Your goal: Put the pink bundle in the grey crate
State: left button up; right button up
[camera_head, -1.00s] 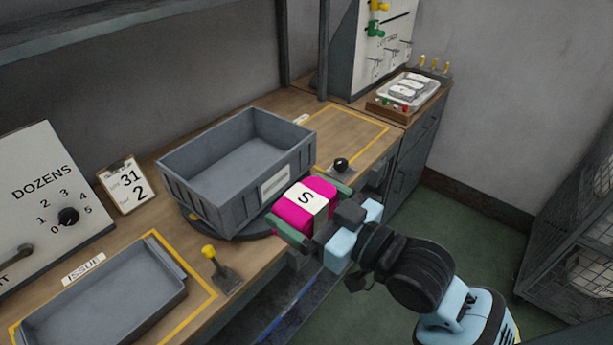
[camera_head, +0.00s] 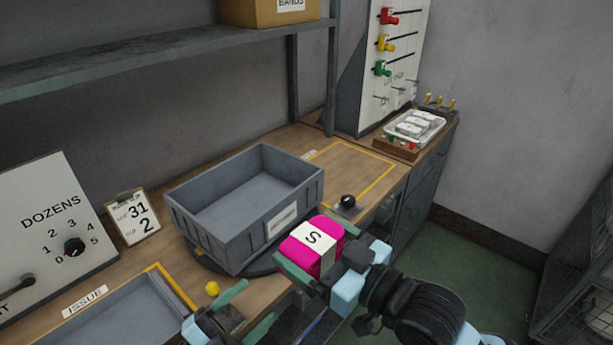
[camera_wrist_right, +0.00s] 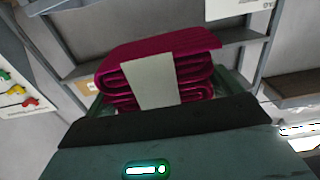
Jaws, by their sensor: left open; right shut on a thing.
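The pink bundle (camera_head: 300,246) is folded, with a white band marked S. My right gripper (camera_head: 312,254) is shut on it, its green fingers on either side, holding it in front of the near right side of the grey crate. In the right wrist view the bundle (camera_wrist_right: 185,72) shows as stacked folds behind the white band. The grey crate (camera_head: 215,235) stands on a dark round base on the bench, and its visible inside is empty. My left gripper (camera_head: 250,312) is open and empty at the bottom, near the yellow-knobbed lever, with green fingers apart.
A grey issue tray (camera_head: 115,318) lies at front left. A yellow-knobbed lever (camera_head: 212,289) stands between tray and crate. A black knob (camera_head: 347,201) sits right of the crate. A shelf (camera_head: 150,58) with a cardboard box (camera_head: 262,10) hangs above. The yellow-outlined bench area at back right is clear.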

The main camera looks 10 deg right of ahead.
pick_arm(q)
jog(key=w+d+r+m+g+h, duration=0.2)
jog(key=w+r+m+g, duration=0.15)
jog(key=r, duration=0.35)
jog(key=w+d+r+m+g+h, duration=0.25)
jog(key=w+r+m, duration=0.2)
jog(key=r, duration=0.25)
notch_tip(320, 180, up, 13)
jog(key=m+g+y, duration=0.5)
jog(key=m+y, duration=1.2)
jog(key=y, duration=0.4)
send_over(313, 238)
jog(key=a, duration=0.1)
jog(key=shift+d+f, duration=0.15)
jog(key=shift+f, duration=1.75)
jog(key=shift+d+f, duration=0.2)
jog(key=shift+f, duration=1.75)
jog(key=shift+d+f, duration=0.15)
jog(key=shift+f, duration=1.75)
